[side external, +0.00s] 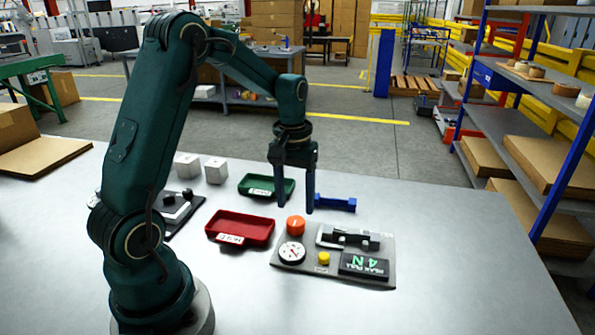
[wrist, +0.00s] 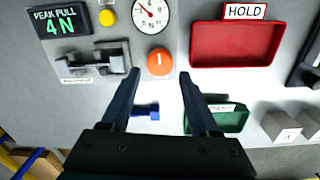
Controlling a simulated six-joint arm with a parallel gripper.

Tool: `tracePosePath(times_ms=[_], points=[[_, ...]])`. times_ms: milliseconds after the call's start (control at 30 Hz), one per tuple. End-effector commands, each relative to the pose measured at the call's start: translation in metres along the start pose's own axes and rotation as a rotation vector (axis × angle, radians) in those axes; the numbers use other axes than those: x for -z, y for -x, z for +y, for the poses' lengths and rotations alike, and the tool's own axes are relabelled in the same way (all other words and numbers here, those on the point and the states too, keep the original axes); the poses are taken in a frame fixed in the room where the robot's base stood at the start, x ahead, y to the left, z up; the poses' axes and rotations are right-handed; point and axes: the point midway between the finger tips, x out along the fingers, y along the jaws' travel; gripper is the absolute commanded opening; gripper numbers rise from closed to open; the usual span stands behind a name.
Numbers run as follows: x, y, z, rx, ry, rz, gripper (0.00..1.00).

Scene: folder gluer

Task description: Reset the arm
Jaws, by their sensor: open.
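My green arm reaches over the grey table. My gripper (side external: 296,208) points down with its two fingers apart and nothing between them. It also shows in the wrist view (wrist: 142,75), with the orange knob (wrist: 160,62) just beyond the fingertips. In the side view the orange knob (side external: 296,225) sits on the grey panel (side external: 290,270), close to the gripper. The panel carries a round dial (side external: 291,252), a yellow button (side external: 323,258), a clamp-like fixture (side external: 348,237) and a display (side external: 364,265) reading "PEAK PULL 4 N".
A red tray (side external: 240,228), labelled HOLD in the wrist view, and a green tray (side external: 266,187) look empty. A blue piece (side external: 335,204) lies behind the panel. White boxes (side external: 216,170) and a black device (side external: 182,210) stand left. The table's right front is clear.

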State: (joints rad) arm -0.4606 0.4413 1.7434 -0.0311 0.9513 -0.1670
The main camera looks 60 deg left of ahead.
Motion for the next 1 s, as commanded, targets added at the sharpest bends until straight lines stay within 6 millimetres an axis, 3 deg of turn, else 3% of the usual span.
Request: tracePosePath(times_ms=[367,567,800,1000], points=[[-0.001,0.004,0.002,0.000,-0.006,0.001,0.62],[-0.006,0.039,0.023,-0.024,-0.081,0.105,0.62],[-0.056,0.092,0.048,-0.073,-0.252,0.266,0.62],[-0.107,0.114,0.052,-0.115,-0.402,0.379,0.62]])
